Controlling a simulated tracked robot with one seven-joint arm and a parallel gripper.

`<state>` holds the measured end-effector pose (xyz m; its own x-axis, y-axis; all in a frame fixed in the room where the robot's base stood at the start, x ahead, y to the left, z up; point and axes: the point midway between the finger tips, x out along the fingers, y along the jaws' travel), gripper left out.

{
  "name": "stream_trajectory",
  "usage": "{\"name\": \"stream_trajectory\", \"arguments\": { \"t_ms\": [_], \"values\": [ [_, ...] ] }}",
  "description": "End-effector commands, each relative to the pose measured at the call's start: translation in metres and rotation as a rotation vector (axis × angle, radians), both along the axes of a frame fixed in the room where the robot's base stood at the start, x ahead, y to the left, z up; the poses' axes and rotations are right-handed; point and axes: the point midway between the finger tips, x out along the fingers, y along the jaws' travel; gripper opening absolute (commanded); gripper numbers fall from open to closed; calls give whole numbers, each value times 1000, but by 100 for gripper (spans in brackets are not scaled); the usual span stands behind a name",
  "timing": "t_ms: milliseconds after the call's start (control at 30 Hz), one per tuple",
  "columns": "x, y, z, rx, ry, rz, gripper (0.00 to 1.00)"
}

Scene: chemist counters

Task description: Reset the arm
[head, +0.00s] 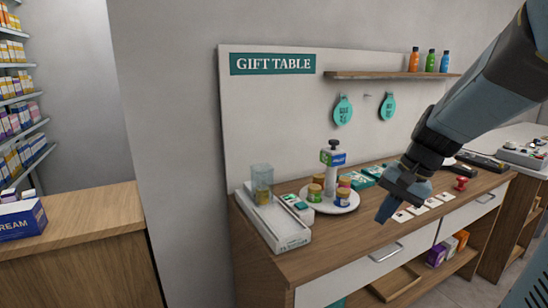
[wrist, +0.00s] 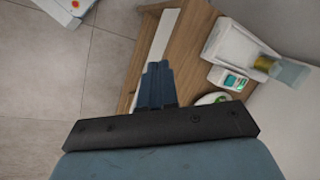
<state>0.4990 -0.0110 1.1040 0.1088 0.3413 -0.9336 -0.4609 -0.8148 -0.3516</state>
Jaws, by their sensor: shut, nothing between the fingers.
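My arm reaches in from the upper right of the head view. My gripper (head: 381,220) points down and hangs over the front edge of the gift table, above the cards. Its fingers are shut together with nothing between them. The wrist view also shows my shut gripper (wrist: 156,68), with the wooden table top and the floor beyond it.
The wooden gift table (head: 310,262) bears a white round tray (head: 329,207) with small jars, a white dispenser (head: 277,230) with a clear cup, several white cards (head: 433,202) and a red stamp (head: 461,184). A wooden counter (head: 80,215) stands left. A shelf (head: 385,75) holds bottles.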

Motion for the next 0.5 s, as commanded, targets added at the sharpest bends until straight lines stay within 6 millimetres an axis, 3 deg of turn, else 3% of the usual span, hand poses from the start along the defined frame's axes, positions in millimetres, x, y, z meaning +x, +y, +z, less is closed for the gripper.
{"name": "stream_trajectory", "arguments": {
  "t_ms": [500],
  "values": [
    [-79,16,54,-351,-310,293,0]
  ]
}}
